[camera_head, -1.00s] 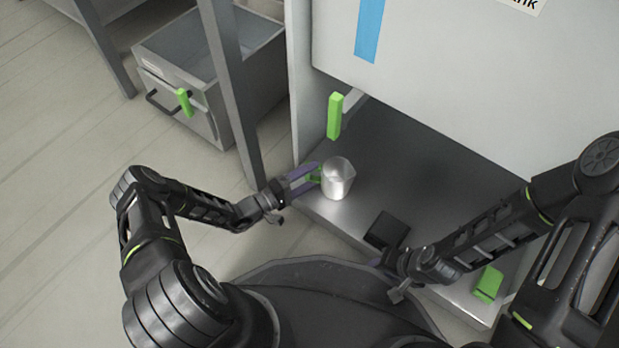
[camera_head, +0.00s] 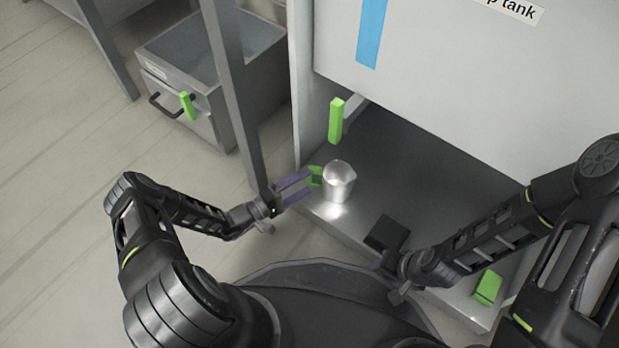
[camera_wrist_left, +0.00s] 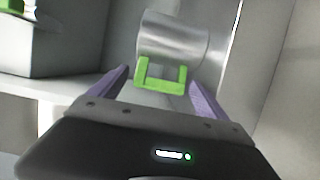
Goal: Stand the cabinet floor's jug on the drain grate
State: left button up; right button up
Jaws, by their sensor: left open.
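The jug (camera_head: 340,182) is a shiny metal cup with a bright green handle (camera_head: 315,176) on its left side. It stands upright on the grey cabinet floor (camera_head: 372,155), near the front left edge. My left gripper (camera_head: 304,184) is open, its purple fingers just left of the handle. In the left wrist view the jug body (camera_wrist_left: 182,38) is ahead, and its U-shaped green handle (camera_wrist_left: 160,76) lies between or just beyond the open fingertips (camera_wrist_left: 158,80). My right gripper (camera_head: 396,262) is low at the cabinet's front; its jaws are not clear. I cannot make out a drain grate.
A dark block (camera_head: 387,233) sits at the cabinet's front edge, by my right arm. A grey post (camera_head: 236,100) and an open drawer box (camera_head: 190,110) stand left. A white panel (camera_head: 460,80) overhangs the floor.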

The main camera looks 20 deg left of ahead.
pick_arm(q)
jog(key=p+v, duration=0.2)
jog(key=v, duration=0.6)
jog(key=shift+s+a, duration=0.25)
jog(key=shift+s, duration=0.1)
dwell(1.0)
